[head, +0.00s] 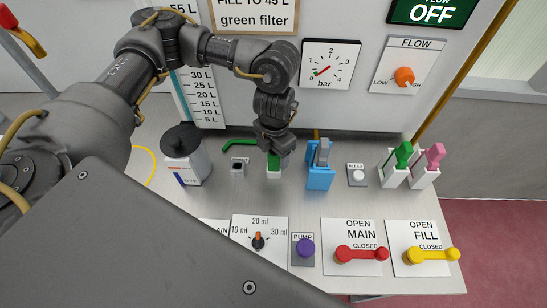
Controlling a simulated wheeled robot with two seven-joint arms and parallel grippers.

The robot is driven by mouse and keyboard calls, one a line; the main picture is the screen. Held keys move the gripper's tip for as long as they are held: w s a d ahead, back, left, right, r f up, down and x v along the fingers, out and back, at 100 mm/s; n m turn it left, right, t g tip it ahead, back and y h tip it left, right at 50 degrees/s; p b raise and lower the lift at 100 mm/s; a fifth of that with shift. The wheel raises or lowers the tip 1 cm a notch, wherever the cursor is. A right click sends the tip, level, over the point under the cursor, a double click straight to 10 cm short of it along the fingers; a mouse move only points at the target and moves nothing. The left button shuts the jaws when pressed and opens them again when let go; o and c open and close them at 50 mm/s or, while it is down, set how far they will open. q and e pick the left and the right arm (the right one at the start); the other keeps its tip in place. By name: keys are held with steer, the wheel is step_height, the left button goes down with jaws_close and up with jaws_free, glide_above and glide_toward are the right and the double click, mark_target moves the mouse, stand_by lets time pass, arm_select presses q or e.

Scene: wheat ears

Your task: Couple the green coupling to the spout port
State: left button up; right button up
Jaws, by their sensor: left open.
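A green piece (273,160), likely the green coupling, sits in a white holder (273,174) in the middle of the bench. My left gripper (274,150) points down right over it and is open; whether its fingers are around the green piece or just above it is hard to tell. A green hose (240,144) runs left from behind the gripper. A small grey block with a dark opening (238,166) stands left of the holder; I cannot tell whether it is the spout port. My right gripper is not in view.
A white canister with a black lid (184,160) stands at left. To the right are a blue fixture (320,178), a bleed button (358,175), and green (403,154) and pink (434,154) pieces in white holders. Red (362,254) and yellow (432,254) levers lie in front.

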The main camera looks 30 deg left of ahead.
mark_target(273, 161)
arm_select(q)
step_height(273, 161, down, 4)
steer(key=shift+a+p, duration=0.15)
steer(key=shift+p, duration=0.25)
steer(key=c, duration=1.1)
steer(key=shift+r, duration=0.15)
